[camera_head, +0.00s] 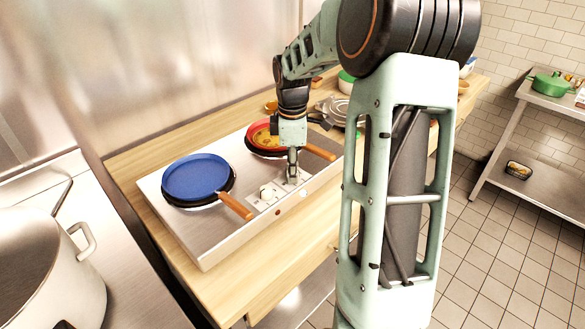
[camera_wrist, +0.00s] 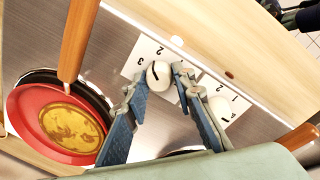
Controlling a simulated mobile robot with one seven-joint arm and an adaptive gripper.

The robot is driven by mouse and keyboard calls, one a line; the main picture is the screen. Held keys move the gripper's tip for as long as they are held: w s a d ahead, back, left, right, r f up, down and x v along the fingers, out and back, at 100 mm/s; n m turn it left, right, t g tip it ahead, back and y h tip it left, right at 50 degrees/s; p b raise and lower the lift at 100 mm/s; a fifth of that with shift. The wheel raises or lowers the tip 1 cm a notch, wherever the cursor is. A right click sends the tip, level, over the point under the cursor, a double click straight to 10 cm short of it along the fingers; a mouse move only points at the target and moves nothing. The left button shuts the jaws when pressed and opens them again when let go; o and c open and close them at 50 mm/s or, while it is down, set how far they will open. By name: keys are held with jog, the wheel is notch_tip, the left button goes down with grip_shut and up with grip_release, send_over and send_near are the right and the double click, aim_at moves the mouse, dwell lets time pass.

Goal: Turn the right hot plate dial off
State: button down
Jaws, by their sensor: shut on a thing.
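The right dial (camera_wrist: 158,75) is a white round knob with a dark mark, on a white panel with printed numbers. In the wrist view it sits between the fingertips of my gripper (camera_wrist: 157,82), which is shut on it. I cannot tell exactly which setting the mark points to. In the head view my gripper (camera_head: 292,179) reaches down at the right dial and mostly hides it. The left dial (camera_head: 267,192) is free; it also shows in the wrist view (camera_wrist: 220,108). Both dials are on the front of the steel hot plate (camera_head: 214,235).
A blue pan (camera_head: 195,177) is on the left plate, its wooden handle (camera_head: 236,206) pointing frontward. A red pan (camera_head: 262,137) with yellow food is behind my gripper, its handle (camera_head: 319,152) close by on the right. A large pot (camera_head: 75,280) stands at left. Bare wooden counter (camera_head: 255,262) lies in front.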

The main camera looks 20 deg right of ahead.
jog(key=m, duration=0.7)
jog(key=shift+w, duration=0.1)
jog(key=m, duration=0.4)
jog(key=shift+g, duration=0.3)
jog(key=m, duration=0.3)
jog(key=shift+r+m+p, duration=0.1)
jog(key=shift+m+p, duration=0.2)
jog(key=m, duration=0.3)
jog(key=shift+w+m+g, duration=0.1)
jog(key=shift+m+g, duration=0.2)
jog(key=m+p, duration=0.1)
jog(key=m, duration=0.2)
jog(key=shift+m, duration=0.3)
jog(key=m+p, duration=0.1)
jog(key=m, duration=0.3)
jog(key=shift+d, duration=0.1)
jog(key=shift+m+p, duration=0.4)
jog(key=shift+m, duration=1.2)
